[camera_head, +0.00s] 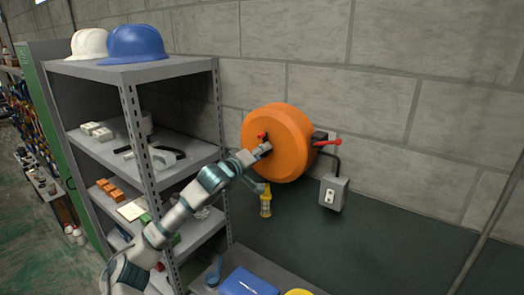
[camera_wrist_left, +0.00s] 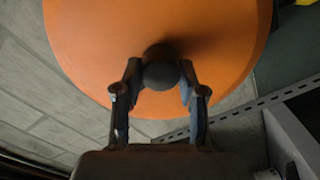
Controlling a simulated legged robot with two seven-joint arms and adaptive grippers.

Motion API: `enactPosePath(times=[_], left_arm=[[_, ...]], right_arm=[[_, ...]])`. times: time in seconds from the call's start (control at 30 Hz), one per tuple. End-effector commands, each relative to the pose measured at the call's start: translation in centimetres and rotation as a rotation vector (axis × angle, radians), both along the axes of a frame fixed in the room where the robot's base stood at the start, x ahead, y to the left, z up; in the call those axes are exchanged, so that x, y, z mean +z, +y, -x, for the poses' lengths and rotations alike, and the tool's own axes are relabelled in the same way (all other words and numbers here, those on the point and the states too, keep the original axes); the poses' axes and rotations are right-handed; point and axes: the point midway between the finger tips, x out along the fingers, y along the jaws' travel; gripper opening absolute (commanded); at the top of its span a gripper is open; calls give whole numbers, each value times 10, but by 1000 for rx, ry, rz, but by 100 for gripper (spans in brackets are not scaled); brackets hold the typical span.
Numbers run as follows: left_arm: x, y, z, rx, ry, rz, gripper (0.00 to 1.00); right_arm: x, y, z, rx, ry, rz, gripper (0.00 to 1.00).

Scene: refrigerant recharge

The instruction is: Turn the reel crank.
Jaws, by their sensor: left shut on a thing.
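The orange reel (camera_head: 290,135) is mounted on the block wall, and its orange face (camera_wrist_left: 90,45) fills much of the left wrist view. A dark round knob (camera_wrist_left: 161,74) stands out from this face; it looks like the reel crank's handle. My left gripper (camera_head: 266,149) reaches the front of the reel from the lower left. In the left wrist view its two fingers (camera_wrist_left: 160,88) close on the knob from both sides. The rest of the crank is hidden behind the gripper. My right gripper is not in view.
A red lever (camera_head: 327,143) sticks out right of the reel, above a grey outlet box (camera_head: 333,193). A yellow work lamp (camera_head: 265,202) hangs below the reel. A grey shelf unit (camera_head: 140,72) with hard hats stands left. A blue case (camera_head: 247,283) lies low in front.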

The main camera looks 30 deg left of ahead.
Motion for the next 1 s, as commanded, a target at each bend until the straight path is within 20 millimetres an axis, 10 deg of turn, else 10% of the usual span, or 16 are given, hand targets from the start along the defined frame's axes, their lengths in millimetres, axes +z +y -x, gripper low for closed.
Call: enactPosePath(times=[0.9,0.93,1.0], left_arm=[[8,0,1,2,-30,-177,6],[8,0,1,2,-30,-177,45],[8,0,1,1,-29,-176,63]], right_arm=[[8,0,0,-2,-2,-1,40],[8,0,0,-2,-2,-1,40],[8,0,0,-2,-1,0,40]])
